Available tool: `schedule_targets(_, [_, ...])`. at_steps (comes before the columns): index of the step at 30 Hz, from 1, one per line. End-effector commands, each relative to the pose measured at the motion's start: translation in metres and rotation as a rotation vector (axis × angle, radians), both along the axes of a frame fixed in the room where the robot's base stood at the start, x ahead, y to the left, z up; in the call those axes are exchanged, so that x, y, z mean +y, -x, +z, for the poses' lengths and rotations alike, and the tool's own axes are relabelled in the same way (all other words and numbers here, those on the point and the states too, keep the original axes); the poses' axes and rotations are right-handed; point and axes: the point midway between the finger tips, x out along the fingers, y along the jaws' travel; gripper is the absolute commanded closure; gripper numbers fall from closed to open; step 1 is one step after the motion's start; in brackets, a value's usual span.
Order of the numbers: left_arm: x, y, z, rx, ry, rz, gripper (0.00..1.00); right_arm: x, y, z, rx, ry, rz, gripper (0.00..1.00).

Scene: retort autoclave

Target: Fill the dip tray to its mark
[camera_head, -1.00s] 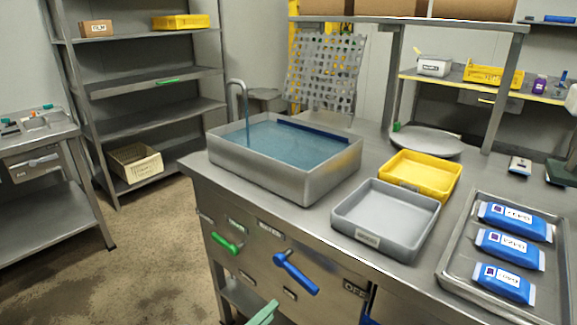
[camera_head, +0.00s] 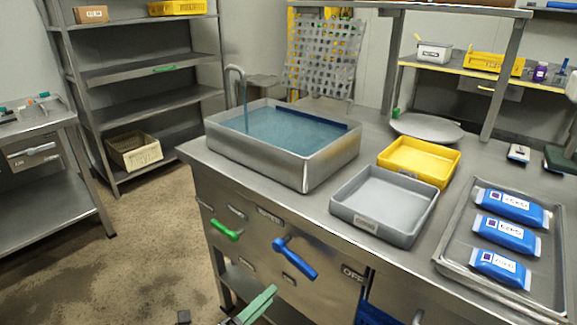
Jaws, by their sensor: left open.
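The dip tray (camera_head: 214,146) is a deep steel basin on the near left of the steel bench, holding blue water (camera_head: 275,138). A dark blue strip (camera_head: 312,118) runs along its far inner wall, close above the water. A bent spout (camera_head: 236,72) stands at its back left, with a blue stream falling from it into the water. On the front panel are a green lever (camera_head: 224,229) and a blue lever (camera_head: 295,258), which slants down to the right. My left gripper (camera_head: 250,308), with green fingers, is open below the levers, touching neither, and partly cut off. My right gripper is out of view.
A grey tray (camera_head: 365,221) and a yellow tray (camera_head: 445,178) stand right of the basin. A metal tray (camera_head: 452,247) holds three blue packs (camera_head: 503,234). A round plate (camera_head: 427,128) lies behind. Shelves (camera_head: 150,103) stand at the left; the floor before them is clear.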

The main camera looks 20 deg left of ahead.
Motion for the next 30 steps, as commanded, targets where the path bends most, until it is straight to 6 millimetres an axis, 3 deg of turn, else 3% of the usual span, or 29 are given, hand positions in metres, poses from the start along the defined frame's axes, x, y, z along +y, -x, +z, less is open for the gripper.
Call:
schedule_targets(4, [0.004,0.012,0.007,-0.002,0.004,0.011,0.4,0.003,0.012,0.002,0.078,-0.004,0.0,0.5])
schedule_targets(11, [0.004,0.021,0.0,0.004,0.001,0.0,0.4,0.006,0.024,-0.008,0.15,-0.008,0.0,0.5])
schedule_targets(17, [-0.005,-0.003,0.0,0.0,-0.001,-0.003,0.4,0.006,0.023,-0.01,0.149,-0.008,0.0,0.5])
schedule_targets(30, [-0.031,-0.073,0.0,0.001,-0.001,-0.002,0.4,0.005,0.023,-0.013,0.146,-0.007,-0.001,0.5])
